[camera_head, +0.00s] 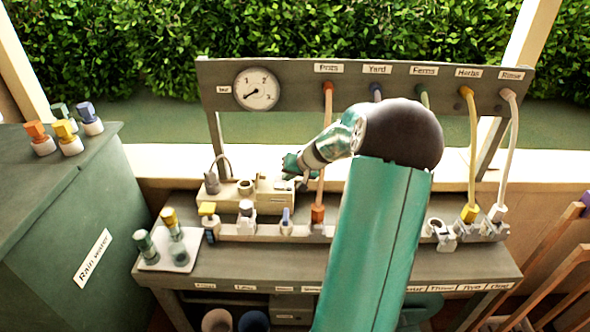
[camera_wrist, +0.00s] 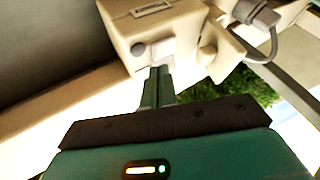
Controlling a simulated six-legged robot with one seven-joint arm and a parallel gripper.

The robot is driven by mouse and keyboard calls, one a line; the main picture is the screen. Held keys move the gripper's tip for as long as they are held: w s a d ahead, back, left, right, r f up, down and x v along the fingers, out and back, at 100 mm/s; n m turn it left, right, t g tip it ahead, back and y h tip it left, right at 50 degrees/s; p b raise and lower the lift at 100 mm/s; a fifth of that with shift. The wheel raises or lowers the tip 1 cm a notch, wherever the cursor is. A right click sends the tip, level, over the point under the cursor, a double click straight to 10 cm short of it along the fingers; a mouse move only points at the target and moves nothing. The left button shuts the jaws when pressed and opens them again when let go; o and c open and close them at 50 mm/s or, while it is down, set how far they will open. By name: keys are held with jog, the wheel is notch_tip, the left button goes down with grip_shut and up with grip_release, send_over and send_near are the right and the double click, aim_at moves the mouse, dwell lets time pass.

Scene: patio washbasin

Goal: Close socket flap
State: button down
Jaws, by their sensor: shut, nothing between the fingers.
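A cream socket box (camera_head: 270,199) stands on the back of the bench, left of centre. In the wrist view the socket box (camera_wrist: 115,12) fills the top middle, upside down. A pale panel (camera_wrist: 166,47) on it lies right by my fingertips, beside a grey round button (camera_wrist: 138,50); I cannot tell if this panel is the flap or how far it stands open. My gripper (camera_wrist: 158,72) is shut and empty, its tips at or very near the panel; contact is unclear. In the head view my gripper (camera_head: 290,163) is above the box's right end.
A grey plug (camera_head: 212,183) with a looped cable sits at the box's left. A rail with several taps and hose ends (camera_head: 318,214) runs in front. An orange hose (camera_head: 327,105) hangs close right of my gripper. A gauge (camera_head: 256,89) is on the board behind.

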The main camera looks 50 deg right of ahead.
aim_at(261, 175)
jog(key=shift+w+a+r, duration=0.25)
jog(key=shift+w+a, duration=0.8)
jog(key=shift+w, duration=0.15)
jog(key=shift+w+a+r, duration=0.1)
jog(key=shift+w+a, duration=0.25)
jog(key=shift+w, duration=0.2)
